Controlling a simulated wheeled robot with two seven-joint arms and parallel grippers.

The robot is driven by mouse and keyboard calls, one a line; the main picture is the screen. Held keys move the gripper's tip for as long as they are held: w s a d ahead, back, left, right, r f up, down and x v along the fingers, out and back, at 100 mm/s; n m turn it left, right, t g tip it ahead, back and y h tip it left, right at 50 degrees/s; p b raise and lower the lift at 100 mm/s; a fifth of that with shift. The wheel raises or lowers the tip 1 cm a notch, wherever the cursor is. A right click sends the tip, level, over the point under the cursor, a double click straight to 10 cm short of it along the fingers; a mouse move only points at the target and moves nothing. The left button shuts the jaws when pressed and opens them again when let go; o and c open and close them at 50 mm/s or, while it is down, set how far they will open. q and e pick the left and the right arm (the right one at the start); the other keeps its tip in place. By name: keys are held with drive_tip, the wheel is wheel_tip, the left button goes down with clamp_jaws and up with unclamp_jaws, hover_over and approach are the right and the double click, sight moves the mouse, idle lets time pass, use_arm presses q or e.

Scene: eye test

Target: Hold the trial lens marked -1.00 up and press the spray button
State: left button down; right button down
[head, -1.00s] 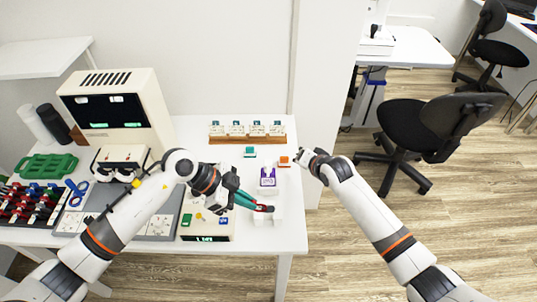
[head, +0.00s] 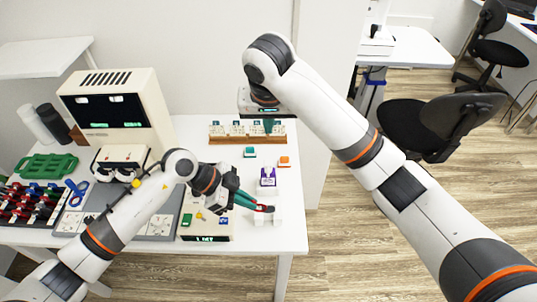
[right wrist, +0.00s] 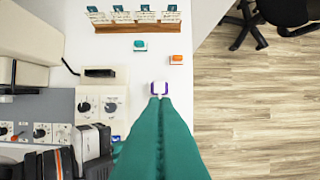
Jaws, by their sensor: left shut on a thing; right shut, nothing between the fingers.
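My left gripper (head: 257,206) is shut on a small red and dark piece, likely the trial lens (head: 266,209), above the table's front right. Its marking is too small to read. My right gripper (head: 269,127) is shut and empty, pointing down over the back of the table. In the right wrist view its teal fingertips (right wrist: 160,99) overlap the lower edge of a white-topped button with a purple base (right wrist: 160,88). That purple button also shows in the head view (head: 268,180). A green button (head: 249,152) and an orange button (head: 285,161) stand behind it. I cannot read which is spray.
A rack of cards (head: 226,139) stands at the back, partly behind my right gripper. A large cream machine (head: 115,105) and a lens case (head: 35,222) are at the left. A cream box with a display (head: 207,226) stands beside my left gripper. Chairs stand right.

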drive_tip(key=shift+f, duration=0.1)
hover_over(269, 161)
drive_tip(key=s, duration=0.1)
wheel_tip(269, 161, down, 12)
drive_tip(key=shift+s+f, duration=0.1)
drive_tip(key=shift+f, duration=0.6)
drive_tip(key=shift+f, duration=0.1)
